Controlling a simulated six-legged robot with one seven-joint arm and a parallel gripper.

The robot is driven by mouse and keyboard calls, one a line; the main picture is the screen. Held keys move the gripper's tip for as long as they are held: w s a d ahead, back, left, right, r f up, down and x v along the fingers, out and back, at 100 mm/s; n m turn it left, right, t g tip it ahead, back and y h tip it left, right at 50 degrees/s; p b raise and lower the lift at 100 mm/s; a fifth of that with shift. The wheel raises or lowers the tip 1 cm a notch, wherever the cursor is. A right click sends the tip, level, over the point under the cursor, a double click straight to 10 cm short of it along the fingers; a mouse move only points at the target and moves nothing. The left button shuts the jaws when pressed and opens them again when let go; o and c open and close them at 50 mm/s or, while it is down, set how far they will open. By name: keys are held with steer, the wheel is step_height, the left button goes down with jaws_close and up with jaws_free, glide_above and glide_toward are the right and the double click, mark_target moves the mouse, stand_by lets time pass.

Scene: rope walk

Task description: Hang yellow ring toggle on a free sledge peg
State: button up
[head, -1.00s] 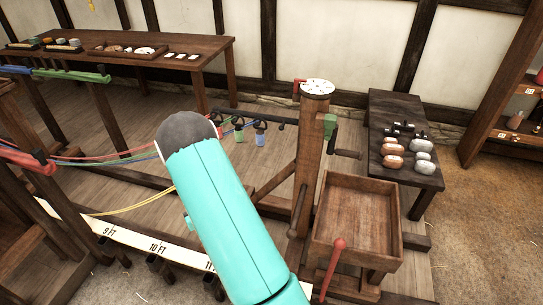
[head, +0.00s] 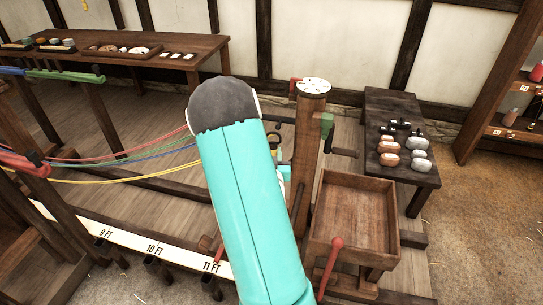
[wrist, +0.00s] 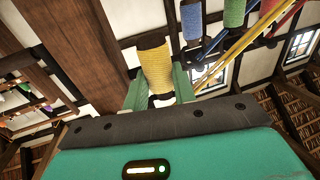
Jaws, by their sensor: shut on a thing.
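In the wrist view the yellow toggle (wrist: 154,60) sits upright between the teal fingers of my gripper (wrist: 159,82), which is shut on it. Blue (wrist: 191,20) and green (wrist: 234,12) toggles hang to its right, apart from it. A yellow strand (wrist: 232,50) runs off to the upper right. In the head view my arm hides the gripper, the toggles and most of the peg bar; the sledge post (head: 308,150) stands just right of the arm. The pegs themselves and any ring on the toggle are not clearly visible.
Red, blue and yellow (head: 120,181) strands stretch left from behind my arm. A wooden box (head: 353,214) with a red lever (head: 334,252) stands right of the post. A dark bench (head: 412,181) with weights is beyond it. A numbered floor strip (head: 151,249) runs at lower left.

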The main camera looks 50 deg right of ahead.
steer(key=w+d+f, duration=0.1)
steer(key=w+d, duration=0.2)
steer(key=d, duration=0.5)
steer(key=shift+w+f, duration=0.3)
stand_by(0.7)
steer(key=shift+d, duration=0.15)
stand_by(0.5)
steer(key=o, duration=1.1)
steer(key=v, duration=1.4)
